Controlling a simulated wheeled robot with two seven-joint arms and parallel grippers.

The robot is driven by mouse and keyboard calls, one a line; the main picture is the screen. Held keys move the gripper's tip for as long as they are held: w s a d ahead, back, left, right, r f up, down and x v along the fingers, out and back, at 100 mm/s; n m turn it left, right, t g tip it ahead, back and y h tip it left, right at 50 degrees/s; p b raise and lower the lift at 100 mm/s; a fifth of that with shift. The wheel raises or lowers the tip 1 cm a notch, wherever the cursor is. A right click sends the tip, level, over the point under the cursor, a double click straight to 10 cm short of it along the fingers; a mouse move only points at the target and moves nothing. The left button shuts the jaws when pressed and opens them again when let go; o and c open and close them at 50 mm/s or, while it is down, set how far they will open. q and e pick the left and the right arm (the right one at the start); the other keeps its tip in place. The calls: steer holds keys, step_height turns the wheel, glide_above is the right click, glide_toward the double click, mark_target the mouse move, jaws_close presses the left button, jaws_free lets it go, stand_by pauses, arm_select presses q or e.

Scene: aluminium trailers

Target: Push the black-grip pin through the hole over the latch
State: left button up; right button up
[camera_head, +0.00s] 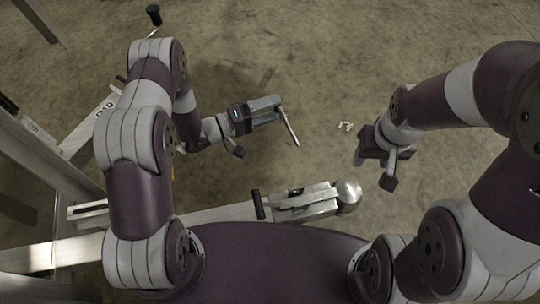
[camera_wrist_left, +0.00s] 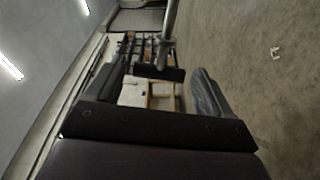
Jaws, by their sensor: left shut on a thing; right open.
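My left gripper (camera_head: 278,104) is shut on the pin (camera_head: 290,128), high above the floor and beyond the coupler. The pin's bare metal shaft slants down to the right from the jaws in the head view. In the left wrist view the pin's black grip (camera_wrist_left: 158,73) lies crosswise between the fingers, with the metal shaft running up out of frame. The metal coupler with its latch (camera_head: 308,199) is nearer my base, apart from the pin. The hole over the latch is too small to make out. My right gripper (camera_head: 375,170) is open and empty, right of the coupler.
A rounded metal ball-shaped end (camera_head: 348,195) is at the coupler's right. A black bar (camera_head: 258,204) stands across the tongue at its left. Trailer frame beams (camera_head: 75,250) fill the left side. Small white bits (camera_head: 346,126) lie on the floor. The upper middle floor is clear.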

arm_select(q)
step_height(320, 180, down, 6)
steer(key=s+g+h+b, duration=0.1)
steer(key=s+g+b, duration=0.1)
steer(key=b, duration=0.1)
steer(key=shift+s+d+f+g, duration=0.2)
steer(key=shift+d+f+g, duration=0.05)
steer(key=shift+g, duration=0.15)
arm_select(e)
step_height(320, 180, down, 6)
steer(key=shift+a+r, duration=0.1)
steer(key=shift+a, duration=0.05)
arm_select(q)
steer(key=shift+s+d+p, duration=0.2)
steer(key=shift+s+p, duration=0.35)
steer(key=shift+s, duration=0.4)
steer(key=shift+s+d+p, duration=0.2)
steer(key=shift+s+p, duration=0.3)
steer(key=shift+s, duration=0.4)
steer(key=shift+s+d+p, duration=0.2)
steer(key=shift+s+p, duration=0.35)
steer(key=shift+s, duration=0.4)
arm_select(e)
steer(key=shift+r, duration=1.5)
arm_select(q)
steer(key=shift+p, duration=0.5)
arm_select(e)
steer(key=shift+r, duration=0.45)
